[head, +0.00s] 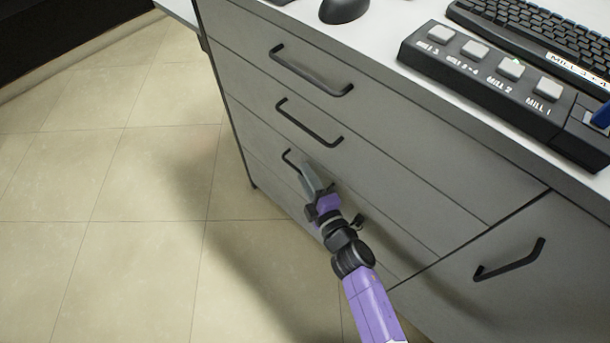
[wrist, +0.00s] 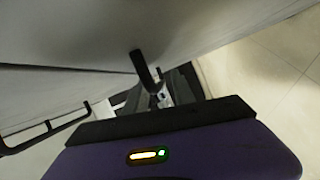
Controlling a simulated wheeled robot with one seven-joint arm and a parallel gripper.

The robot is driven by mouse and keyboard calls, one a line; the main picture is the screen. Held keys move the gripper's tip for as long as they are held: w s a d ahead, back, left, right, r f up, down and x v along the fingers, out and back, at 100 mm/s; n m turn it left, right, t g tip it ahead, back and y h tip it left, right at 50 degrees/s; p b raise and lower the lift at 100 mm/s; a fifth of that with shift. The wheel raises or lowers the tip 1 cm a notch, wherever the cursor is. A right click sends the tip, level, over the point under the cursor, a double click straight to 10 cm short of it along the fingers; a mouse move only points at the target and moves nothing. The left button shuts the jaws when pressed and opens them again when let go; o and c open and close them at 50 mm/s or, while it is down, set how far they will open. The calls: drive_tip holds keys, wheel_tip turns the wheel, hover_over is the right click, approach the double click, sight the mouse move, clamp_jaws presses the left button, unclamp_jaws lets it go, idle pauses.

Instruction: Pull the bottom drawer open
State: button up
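The bottom drawer (head: 275,178) is the lowest of the stacked grey drawers, and its front looks flush with the cabinet. Its black bar handle (head: 289,158) is partly hidden behind my gripper (head: 311,178); its lower right end shows beside my wrist. My gripper is at the middle of this handle, fingers toward the drawer front. In the wrist view, a dark bar (wrist: 145,68), apparently this handle, meets the grey fingers (wrist: 180,88). The pictures do not show clearly whether the fingers are closed around it.
Two drawers with black handles, the top handle (head: 310,72) and middle handle (head: 308,123), are above. A cabinet door handle (head: 510,262) is at right. The worktop holds a mouse (head: 343,10), a switch box (head: 490,85) and a keyboard (head: 540,40). The tiled floor (head: 130,220) at left is clear.

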drive_tip(key=shift+w+a, duration=0.25)
drive_tip(key=shift+w, duration=0.15)
drive_tip(key=shift+c, duration=0.4)
clamp_jaws()
idle(0.8)
